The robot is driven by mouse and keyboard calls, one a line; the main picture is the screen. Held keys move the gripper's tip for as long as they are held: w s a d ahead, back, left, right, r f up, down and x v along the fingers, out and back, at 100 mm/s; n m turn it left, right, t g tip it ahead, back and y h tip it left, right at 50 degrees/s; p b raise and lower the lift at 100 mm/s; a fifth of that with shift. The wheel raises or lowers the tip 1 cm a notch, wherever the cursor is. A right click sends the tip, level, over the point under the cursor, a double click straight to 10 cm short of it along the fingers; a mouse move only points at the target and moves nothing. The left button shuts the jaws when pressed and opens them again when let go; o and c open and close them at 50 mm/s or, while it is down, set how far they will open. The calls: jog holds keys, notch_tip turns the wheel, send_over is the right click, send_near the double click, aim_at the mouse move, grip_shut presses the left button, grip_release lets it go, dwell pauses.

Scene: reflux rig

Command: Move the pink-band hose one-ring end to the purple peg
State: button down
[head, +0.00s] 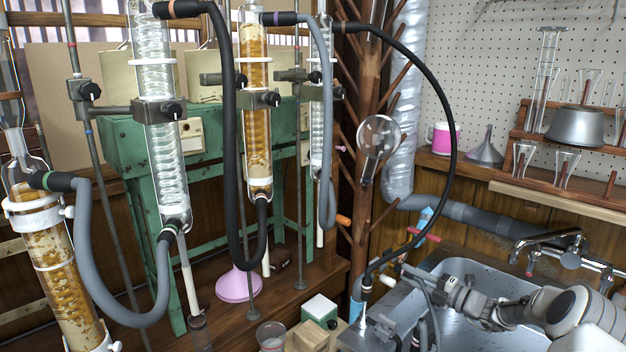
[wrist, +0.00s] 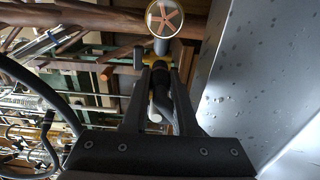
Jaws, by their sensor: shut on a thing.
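My gripper (wrist: 161,70) is shut on a grey and dark tubular piece (wrist: 160,100) in the wrist view. A yellow part shows by the fingertips. I cannot make out a pink band on the held piece. In the head view my gripper (head: 408,272) is small, at the left end of the sink, with a grey hose hanging below it. A purple band (head: 287,18) is on a hose end at the top of the amber-filled column. I cannot pick out a purple peg with certainty. A wooden peg stand (head: 362,200) rises behind, with pink and orange peg tips.
A long black hose (head: 452,125) arcs from the top of the columns to the sink's left side. The steel sink (head: 480,268) and tap (head: 545,240) lie at the right. Glass columns with grey hoses (head: 95,290) fill the left. A magnifier-like disc (head: 378,135) is before the stand.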

jog(key=shift+p+v, duration=1.05)
jog(key=shift+v, duration=1.8)
jog(key=shift+r, duration=0.15)
